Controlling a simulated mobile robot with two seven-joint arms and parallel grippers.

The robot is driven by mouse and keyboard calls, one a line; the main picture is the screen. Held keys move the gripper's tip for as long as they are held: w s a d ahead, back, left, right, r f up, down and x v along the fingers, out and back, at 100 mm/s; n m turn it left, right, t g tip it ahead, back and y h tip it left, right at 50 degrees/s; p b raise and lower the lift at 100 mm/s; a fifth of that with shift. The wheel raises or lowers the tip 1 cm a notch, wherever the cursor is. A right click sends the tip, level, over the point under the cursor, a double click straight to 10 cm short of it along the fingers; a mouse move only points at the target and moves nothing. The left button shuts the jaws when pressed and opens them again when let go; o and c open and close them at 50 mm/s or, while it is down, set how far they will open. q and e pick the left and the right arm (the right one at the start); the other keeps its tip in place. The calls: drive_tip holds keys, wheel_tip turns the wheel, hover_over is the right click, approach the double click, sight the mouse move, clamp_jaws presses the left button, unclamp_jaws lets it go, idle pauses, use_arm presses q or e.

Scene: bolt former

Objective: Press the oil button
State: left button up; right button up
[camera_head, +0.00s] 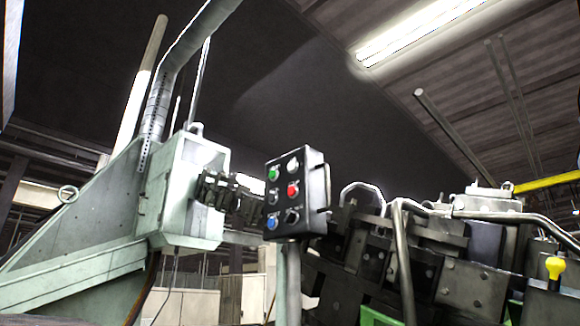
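A black control box (313,199) stands on a grey post near the middle of the head view, with two columns of buttons on its face. I see a green button (273,174) at upper left, a red button (292,190) at mid right and a blue button (271,223) at lower left. A pale button or lamp (292,165) is at upper right, and dark knobs fill the other places. The labels are too small to read, so I cannot tell which is the oil button. Neither of my grippers shows.
A pale green machine housing (187,195) with a duct stands left of the box. Dark machinery (470,290) with bent pipes (402,265) fills the right, close to the box. A yellow knob (555,267) is at lower right. The space before the button face looks clear.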

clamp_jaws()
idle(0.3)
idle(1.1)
